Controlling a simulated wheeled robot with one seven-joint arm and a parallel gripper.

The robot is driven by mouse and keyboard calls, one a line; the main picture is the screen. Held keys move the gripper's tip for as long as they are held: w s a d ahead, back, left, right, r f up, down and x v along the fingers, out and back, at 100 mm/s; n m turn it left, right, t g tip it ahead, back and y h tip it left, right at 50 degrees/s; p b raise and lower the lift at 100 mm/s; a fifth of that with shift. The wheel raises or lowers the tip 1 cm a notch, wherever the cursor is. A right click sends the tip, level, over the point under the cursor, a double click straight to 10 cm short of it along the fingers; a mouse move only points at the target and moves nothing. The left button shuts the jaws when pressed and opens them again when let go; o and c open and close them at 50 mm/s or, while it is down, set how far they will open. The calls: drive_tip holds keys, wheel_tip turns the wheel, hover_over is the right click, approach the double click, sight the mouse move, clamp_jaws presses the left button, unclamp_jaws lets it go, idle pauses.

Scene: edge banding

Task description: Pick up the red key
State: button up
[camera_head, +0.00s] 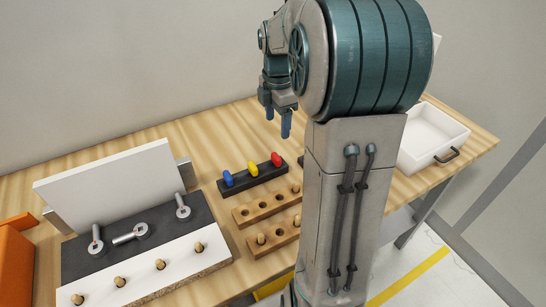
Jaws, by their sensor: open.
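The red key (277,160) stands upright at the right end of a dark holder block (254,180) on the wooden table. A yellow key (252,168) and a blue key (228,178) stand to its left in the same block. My gripper (277,120) is above and a little behind the block, its blue fingertips pointing down. It is open, with nothing seen between the fingers, and it is apart from the red key. My arm fills the middle right of the view and hides part of the table.
Two wooden blocks with holes (262,207) lie in front of the holder. A dark fixture with metal clamps (140,232) and a white board (110,180) stands at left. An orange box (15,262) is at the left edge. A white tray (432,135) sits at right.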

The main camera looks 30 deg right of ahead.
sight(276, 155)
wheel_tip(276, 155, down, 9)
drive_tip(key=shift+w+d+r+p, duration=0.1)
drive_tip(key=shift+p, duration=0.2)
drive_tip(key=shift+w+f+p, duration=0.15)
drive_tip(key=shift+f+p, duration=0.15)
drive_tip(key=shift+f, duration=1)
drive_tip(key=shift+w+f+p, duration=0.15)
drive_tip(key=shift+f+p, duration=0.1)
drive_tip(key=shift+f, duration=1)
drive_tip(key=c, duration=1.1)
